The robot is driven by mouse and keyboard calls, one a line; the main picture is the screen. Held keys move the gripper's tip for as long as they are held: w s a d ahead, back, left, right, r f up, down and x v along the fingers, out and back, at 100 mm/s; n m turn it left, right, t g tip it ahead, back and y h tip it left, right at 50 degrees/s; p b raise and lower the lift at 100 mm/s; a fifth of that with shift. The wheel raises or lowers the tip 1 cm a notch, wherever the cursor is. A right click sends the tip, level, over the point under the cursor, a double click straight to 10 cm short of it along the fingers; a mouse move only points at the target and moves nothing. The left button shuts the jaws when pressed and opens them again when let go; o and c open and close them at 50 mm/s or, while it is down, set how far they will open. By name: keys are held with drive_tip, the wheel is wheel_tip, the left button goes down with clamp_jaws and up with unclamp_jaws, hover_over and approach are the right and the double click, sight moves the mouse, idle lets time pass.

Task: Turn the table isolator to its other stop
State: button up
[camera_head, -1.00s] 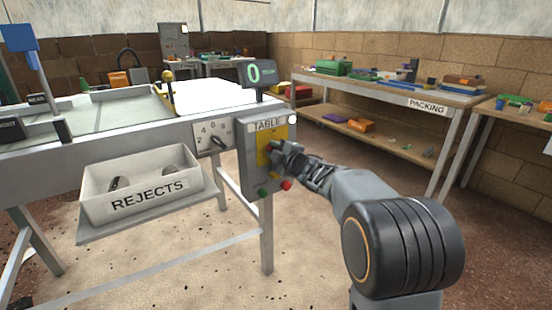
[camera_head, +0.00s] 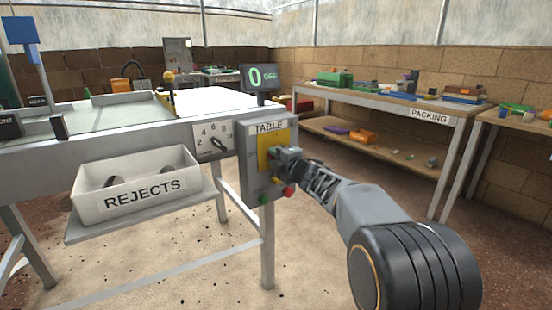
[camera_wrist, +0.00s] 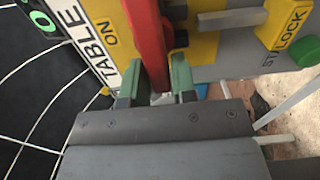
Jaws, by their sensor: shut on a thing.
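The table isolator is a red handle (camera_wrist: 150,40) on a yellow plate (camera_head: 265,150) of the grey box labelled TABLE (camera_head: 252,180). In the wrist view the handle stands between my green fingertips, beside the word ON. My gripper (camera_wrist: 157,85) is shut on its near end. In the head view my gripper (camera_head: 285,157) is at the front of the box and hides the handle. A display (camera_head: 259,78) above the box shows a green 0 and OFF.
A green button (camera_head: 263,199) and a red button (camera_head: 289,192) sit low on the box, close under my gripper. A yellow block marked LOCK (camera_wrist: 287,22) is near the handle. A REJECTS bin (camera_head: 140,190) is at left, the packing bench (camera_head: 400,100) at right.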

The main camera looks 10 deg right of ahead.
drive_tip(key=o, duration=0.8)
drive_tip(key=p+v, duration=0.3)
drive_tip(key=v, duration=1.1)
drive_tip(key=shift+w+f, duration=0.1)
